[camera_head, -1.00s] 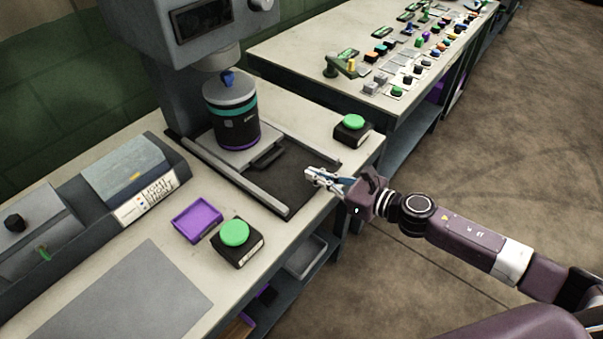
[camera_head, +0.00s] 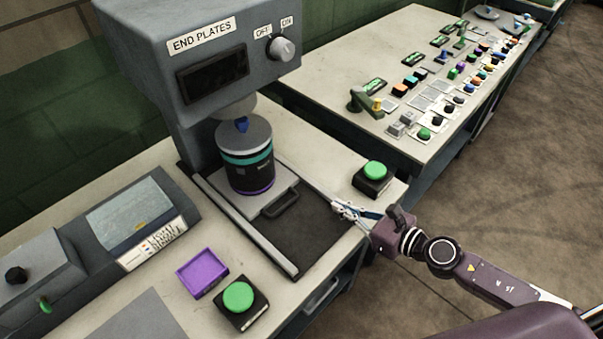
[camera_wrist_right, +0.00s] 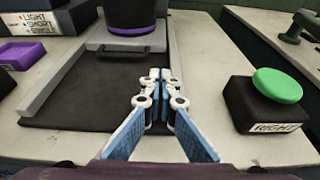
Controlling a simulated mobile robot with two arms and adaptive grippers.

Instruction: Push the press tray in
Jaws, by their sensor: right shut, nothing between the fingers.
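The press tray (camera_head: 272,207) is a light grey plate with a dark handle (camera_head: 281,203) on its front edge. It sits at the back of the dark slide bed between two rails, under the press head (camera_head: 237,112). A black cylinder with teal and purple bands (camera_head: 246,166) stands upright on it. In the right wrist view the handle (camera_wrist_right: 125,50) lies ahead and left of my fingers. My right gripper (camera_head: 338,207) is shut and empty over the right front part of the bed, apart from the handle; its fingertips (camera_wrist_right: 160,75) meet. My left gripper is not in view.
A green button on a black box (camera_head: 375,175) stands right of the bed, close to my right gripper; another (camera_head: 239,298) stands front left beside a purple dish (camera_head: 202,273). The press housing (camera_head: 200,60) overhangs the back. The dark bed (camera_head: 310,235) is bare before the tray.

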